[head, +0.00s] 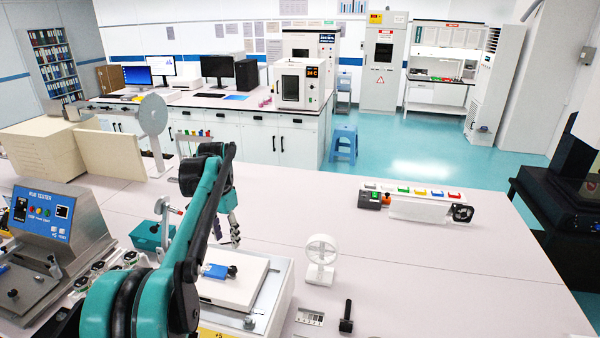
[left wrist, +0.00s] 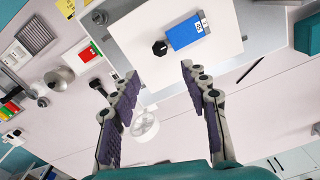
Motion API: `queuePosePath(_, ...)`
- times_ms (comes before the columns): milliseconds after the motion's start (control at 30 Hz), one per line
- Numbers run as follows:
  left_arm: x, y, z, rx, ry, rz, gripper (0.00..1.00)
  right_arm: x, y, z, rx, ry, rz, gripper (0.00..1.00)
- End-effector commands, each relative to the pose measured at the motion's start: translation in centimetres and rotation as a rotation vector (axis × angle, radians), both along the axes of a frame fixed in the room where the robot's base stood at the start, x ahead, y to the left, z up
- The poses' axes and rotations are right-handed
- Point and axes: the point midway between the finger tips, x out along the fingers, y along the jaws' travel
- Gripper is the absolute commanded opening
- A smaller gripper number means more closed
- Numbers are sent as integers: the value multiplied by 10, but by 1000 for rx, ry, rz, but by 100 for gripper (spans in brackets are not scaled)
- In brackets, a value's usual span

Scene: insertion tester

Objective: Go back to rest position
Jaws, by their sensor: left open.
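My left arm comes in from the lower left in the head view. Its gripper (head: 232,218) hangs over the table at the back edge of a white platform (head: 262,283). In the left wrist view the two fingers of this gripper (left wrist: 158,72) stand wide apart with nothing between them. A blue block (head: 214,271) with a black knob beside it lies on the platform. The block also shows in the left wrist view (left wrist: 186,32), ahead of the fingertips and apart from them. My right gripper is not in view.
A blue-grey tester box (head: 45,225) stands at the left. A white fan (head: 321,255) and a black upright part (head: 346,318) stand right of the platform. A white button panel (head: 415,200) is farther back.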

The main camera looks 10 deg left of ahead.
Motion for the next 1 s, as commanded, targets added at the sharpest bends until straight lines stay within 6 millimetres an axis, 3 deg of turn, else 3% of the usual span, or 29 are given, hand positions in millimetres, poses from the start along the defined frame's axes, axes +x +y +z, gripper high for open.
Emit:
queuePosePath(233, -22, -29, -1, 17, -63, 25, 46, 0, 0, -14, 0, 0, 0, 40)
queuePosePath(467, -79, -87, -17, 34, -214, 92, 46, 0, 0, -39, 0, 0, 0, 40)
queuePosePath(667, -137, -129, -50, 20, -352, 151, 46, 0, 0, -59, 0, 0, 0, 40)
queuePosePath(800, -179, -153, -86, -5, -446, 191, 46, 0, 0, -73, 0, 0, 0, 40)
queuePosePath(1000, -225, -177, -139, -52, -557, 240, 46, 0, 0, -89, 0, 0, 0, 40)
